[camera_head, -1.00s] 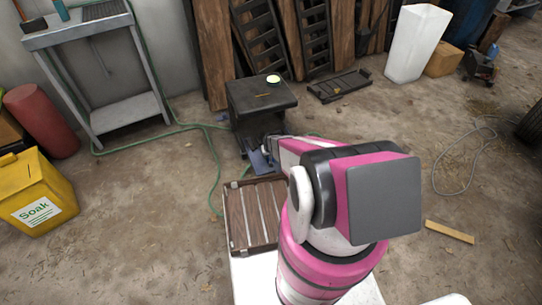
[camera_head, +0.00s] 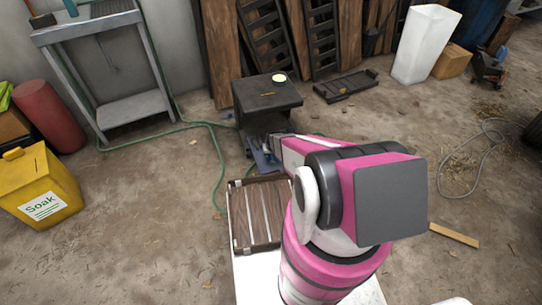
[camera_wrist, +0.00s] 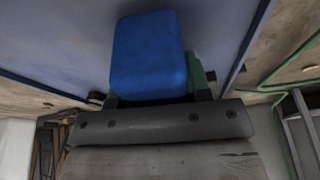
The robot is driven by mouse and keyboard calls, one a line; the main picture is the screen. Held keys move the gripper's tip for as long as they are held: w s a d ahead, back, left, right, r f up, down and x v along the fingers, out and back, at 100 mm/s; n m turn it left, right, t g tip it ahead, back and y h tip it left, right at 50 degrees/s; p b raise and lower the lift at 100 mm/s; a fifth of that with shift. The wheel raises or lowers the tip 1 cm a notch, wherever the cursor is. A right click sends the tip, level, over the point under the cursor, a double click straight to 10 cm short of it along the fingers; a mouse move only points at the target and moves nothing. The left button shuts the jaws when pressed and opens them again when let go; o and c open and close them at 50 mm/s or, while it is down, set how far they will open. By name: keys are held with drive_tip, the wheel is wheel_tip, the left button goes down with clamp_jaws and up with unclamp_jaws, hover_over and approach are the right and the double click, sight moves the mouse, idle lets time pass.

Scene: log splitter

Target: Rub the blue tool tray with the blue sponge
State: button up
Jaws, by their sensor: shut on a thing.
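The blue sponge (camera_wrist: 148,55) is large in the wrist view, with a green part (camera_wrist: 197,74) at its right side. My gripper (camera_wrist: 155,97) is shut on it. A flat blue-grey surface, apparently the blue tool tray (camera_wrist: 65,40), fills the view behind the sponge. The sponge is against or very close to it; I cannot tell if they touch. In the head view the blue tray (camera_head: 264,160) shows as a small patch at the foot of the black stand, beside my gripper (camera_head: 276,146). My arm hides part of it, and the sponge cannot be made out there.
The black stand (camera_head: 267,98) rises just behind my gripper. A brown slatted wooden crate (camera_head: 258,215) lies nearer to me. A green hose (camera_head: 221,170) runs along the floor to the left. A yellow bin (camera_head: 40,187) stands at far left. The floor right of my arm is mostly clear.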

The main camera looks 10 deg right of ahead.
drive_tip(key=shift+r, duration=2.8)
